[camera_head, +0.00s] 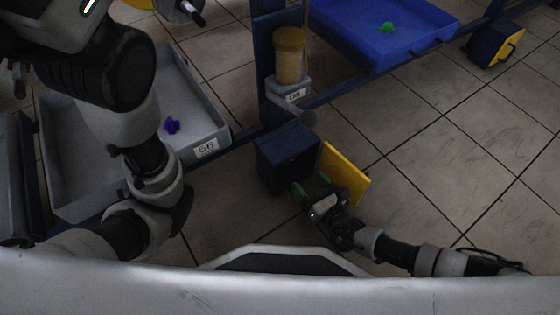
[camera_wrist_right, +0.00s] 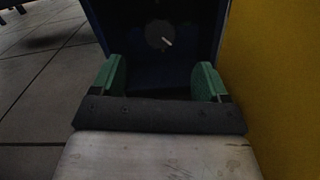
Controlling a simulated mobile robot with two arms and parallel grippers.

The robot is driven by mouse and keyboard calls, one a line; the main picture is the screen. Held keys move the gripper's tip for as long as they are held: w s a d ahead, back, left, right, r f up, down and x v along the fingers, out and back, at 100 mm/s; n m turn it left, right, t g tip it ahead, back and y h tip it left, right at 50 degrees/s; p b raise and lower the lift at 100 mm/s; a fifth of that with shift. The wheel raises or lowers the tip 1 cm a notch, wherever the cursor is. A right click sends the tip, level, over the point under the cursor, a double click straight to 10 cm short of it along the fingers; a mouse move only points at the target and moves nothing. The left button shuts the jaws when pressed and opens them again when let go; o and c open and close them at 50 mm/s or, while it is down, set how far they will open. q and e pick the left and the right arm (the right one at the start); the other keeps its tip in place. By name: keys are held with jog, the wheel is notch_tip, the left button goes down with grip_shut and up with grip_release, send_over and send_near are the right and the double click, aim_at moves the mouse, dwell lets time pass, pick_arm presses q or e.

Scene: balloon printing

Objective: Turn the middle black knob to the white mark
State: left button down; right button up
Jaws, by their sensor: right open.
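The middle knob box (camera_head: 287,158) is dark blue, and its yellow door (camera_head: 344,174) stands open to the right. In the right wrist view, a round black knob (camera_wrist_right: 159,35) sits inside the box (camera_wrist_right: 203,40). A short white line on it points toward the lower right. I cannot make out a separate white mark on the box. My right gripper (camera_head: 312,190) is in front of the box opening. Its green fingers (camera_wrist_right: 160,80) are open, apart and empty, below and short of the knob. My left gripper is not seen; my left arm crosses the left side.
The yellow door (camera_wrist_right: 275,70) is close on the right of my right gripper. Another box (camera_head: 487,45) stands far right. Tiled floor is clear at right.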

jog(key=b+x, duration=0.3)
jog(key=x, duration=0.5)
jog(key=shift+w+a+f+b, duration=0.1)
jog(key=shift+w+a+b, duration=0.05)
jog(key=shift+w+b, duration=0.2)
jog(key=shift+w+a, duration=0.3)
jog(key=shift+w, duration=0.05)
jog(key=c, duration=0.9)
